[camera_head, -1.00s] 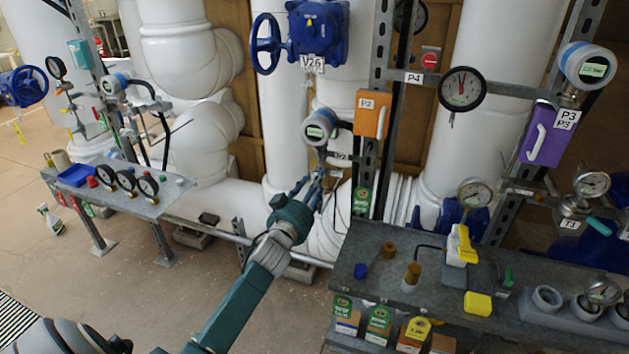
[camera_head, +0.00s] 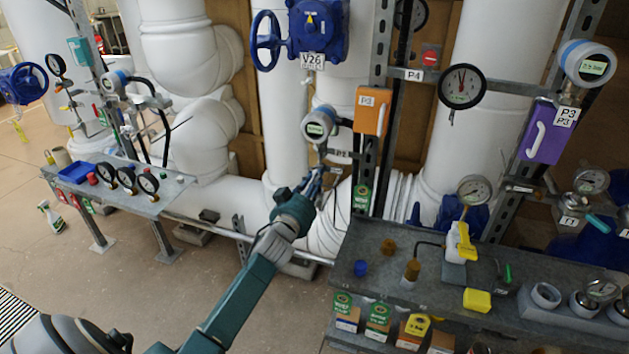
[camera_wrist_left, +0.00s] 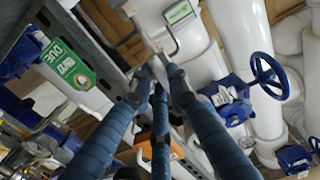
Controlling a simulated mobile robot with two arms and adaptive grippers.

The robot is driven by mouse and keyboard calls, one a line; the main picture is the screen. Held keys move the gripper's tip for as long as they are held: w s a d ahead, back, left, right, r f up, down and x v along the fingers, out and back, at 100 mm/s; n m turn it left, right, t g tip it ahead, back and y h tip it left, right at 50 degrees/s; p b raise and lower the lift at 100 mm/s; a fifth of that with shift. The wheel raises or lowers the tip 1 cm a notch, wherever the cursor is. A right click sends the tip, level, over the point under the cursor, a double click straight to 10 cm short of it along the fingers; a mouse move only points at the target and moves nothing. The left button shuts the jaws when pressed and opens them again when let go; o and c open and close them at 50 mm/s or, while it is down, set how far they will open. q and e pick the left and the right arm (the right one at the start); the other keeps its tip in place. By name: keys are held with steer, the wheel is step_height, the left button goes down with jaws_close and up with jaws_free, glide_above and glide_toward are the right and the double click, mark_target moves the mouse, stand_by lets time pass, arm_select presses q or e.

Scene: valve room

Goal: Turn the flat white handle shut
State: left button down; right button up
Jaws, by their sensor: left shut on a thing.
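My left gripper (camera_head: 317,181) reaches up from below to the small valve under the round white gauge with a digital display (camera_head: 319,124). Its blue fingers are drawn together. In the left wrist view the fingertips (camera_wrist_left: 156,82) meet around a small pale piece, which looks like the flat white handle (camera_wrist_left: 158,69). Most of the handle is hidden by the fingers, so its exact angle cannot be told. The gauge's display also shows above the fingertips in the left wrist view (camera_wrist_left: 180,12). My right gripper is not in view.
An orange box (camera_head: 372,111) hangs on the steel frame right of the gauge. The blue V26 valve (camera_head: 318,32) sits above. A grey bench (camera_head: 395,260) with knobs and a yellow-handled valve stands at the right. A panel with dials (camera_head: 150,205) is at the left.

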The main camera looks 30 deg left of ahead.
arm_select(q)
steer(key=shift+f+m+b, duration=0.15)
steer(key=shift+m, duration=2.75)
steer(key=shift+f+m+b, duration=0.15)
steer(key=shift+m+b, duration=0.05)
steer(key=shift+m, duration=2.7)
steer(key=shift+f+m+b, duration=0.15)
steer(key=shift+m, duration=3.05)
steer(key=c, duration=1.7)
jaws_free()
steer(key=shift+o, duration=0.2)
steer(key=v, duration=1.2)
